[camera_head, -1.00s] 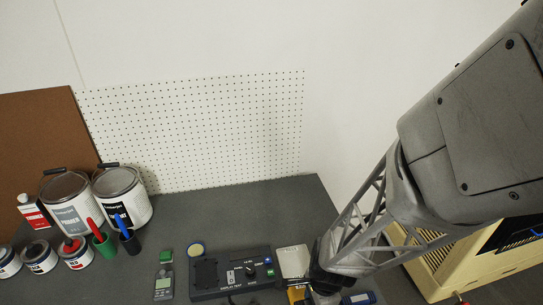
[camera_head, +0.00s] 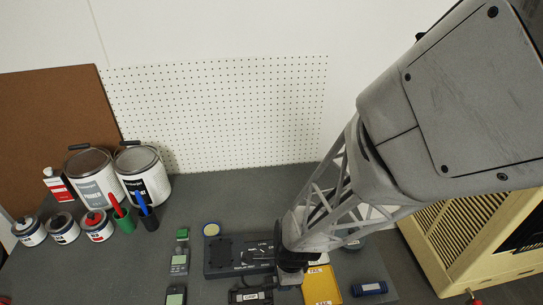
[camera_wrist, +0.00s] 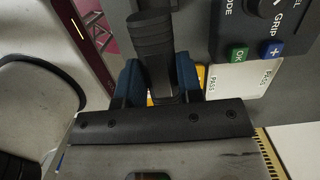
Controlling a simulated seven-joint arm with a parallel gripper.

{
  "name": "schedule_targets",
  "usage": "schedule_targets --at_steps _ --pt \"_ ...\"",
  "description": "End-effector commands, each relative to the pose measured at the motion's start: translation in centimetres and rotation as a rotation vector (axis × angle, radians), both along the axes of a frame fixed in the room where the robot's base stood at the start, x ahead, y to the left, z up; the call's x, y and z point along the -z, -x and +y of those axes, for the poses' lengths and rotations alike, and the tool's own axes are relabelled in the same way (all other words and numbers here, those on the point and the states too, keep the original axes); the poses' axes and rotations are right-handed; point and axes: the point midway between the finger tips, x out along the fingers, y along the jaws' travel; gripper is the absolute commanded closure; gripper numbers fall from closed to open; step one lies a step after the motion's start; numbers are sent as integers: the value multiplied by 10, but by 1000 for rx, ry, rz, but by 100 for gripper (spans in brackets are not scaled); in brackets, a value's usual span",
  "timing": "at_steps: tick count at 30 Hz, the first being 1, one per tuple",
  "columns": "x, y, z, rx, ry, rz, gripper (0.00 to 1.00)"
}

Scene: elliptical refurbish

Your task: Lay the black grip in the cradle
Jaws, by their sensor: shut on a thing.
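The black grip (camera_wrist: 153,42) is a ribbed dark piece held between the blue pads of my gripper (camera_wrist: 159,78) in the wrist view. My gripper is shut on it. In the head view my gripper (camera_head: 291,275) is low at the right end of the black test device (camera_head: 228,268), and the grip cannot be made out clearly there. The device also shows in the wrist view (camera_wrist: 225,35), with its knob and green and blue buttons right of the grip. A black labelled fixture (camera_head: 240,298) stands in front of the device; I cannot tell whether it is the cradle.
A yellow tray (camera_head: 322,288) and a blue item (camera_head: 370,289) lie right of my gripper. A white PASS tray (camera_wrist: 240,80) is beside the device. A green-topped meter (camera_head: 180,260) stands left of it. Paint cans (camera_head: 143,178) fill the back left.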

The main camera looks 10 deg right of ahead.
Motion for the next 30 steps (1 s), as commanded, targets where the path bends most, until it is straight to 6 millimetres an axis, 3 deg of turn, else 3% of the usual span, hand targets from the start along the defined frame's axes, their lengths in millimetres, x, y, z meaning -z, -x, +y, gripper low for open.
schedule_targets --at_steps 18,30 --pt "-6 -1 74 4 -11 2 91" --pt "-8 0 90 9 -14 1 91"
